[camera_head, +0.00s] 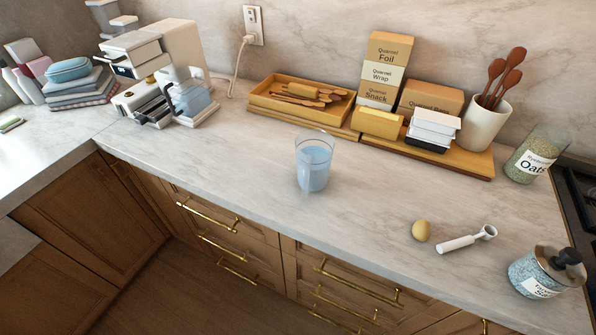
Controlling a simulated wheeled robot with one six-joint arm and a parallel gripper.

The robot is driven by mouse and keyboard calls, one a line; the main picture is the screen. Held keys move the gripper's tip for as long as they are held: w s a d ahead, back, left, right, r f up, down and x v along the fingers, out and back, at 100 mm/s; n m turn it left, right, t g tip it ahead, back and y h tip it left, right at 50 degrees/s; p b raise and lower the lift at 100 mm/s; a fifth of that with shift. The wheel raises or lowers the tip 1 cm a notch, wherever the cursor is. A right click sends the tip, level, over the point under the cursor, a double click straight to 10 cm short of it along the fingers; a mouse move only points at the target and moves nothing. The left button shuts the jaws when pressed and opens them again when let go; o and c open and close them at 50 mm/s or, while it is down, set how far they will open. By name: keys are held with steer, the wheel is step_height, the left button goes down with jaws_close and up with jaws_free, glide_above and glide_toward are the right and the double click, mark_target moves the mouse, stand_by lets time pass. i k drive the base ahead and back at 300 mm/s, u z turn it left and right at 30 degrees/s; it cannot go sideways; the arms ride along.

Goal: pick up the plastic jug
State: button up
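A clear, bluish open-topped vessel (314,163) stands upright near the middle of the counter, with bare marble around it. It looks like a plastic jug; no handle shows on it from here. A second clear bluish jug-like container (192,98) with a dark handle on its left sits at the front of the coffee machine (165,65) at the left. I cannot tell for certain which of the two is the plastic jug. My gripper is not in view.
A wooden tray (262,102) of utensils and a board with boxes stand behind. An egg (420,231), a white-handled scoop (462,241) and a lidded jar (541,272) lie to the right. The counter (235,150) is clear around the central vessel. Drawers with brass handles are below.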

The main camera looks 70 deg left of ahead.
mark_target(314, 148)
steer(key=k, duration=0.2)
steer(key=z, duration=1.7)
steer(key=i, duration=0.65)
steer(key=u, duration=4.4)
steer(key=i, duration=0.5)
steer(key=k, duration=0.45)
steer(key=u, duration=1.25)
steer(key=i, duration=0.95)
steer(key=u, duration=0.1)
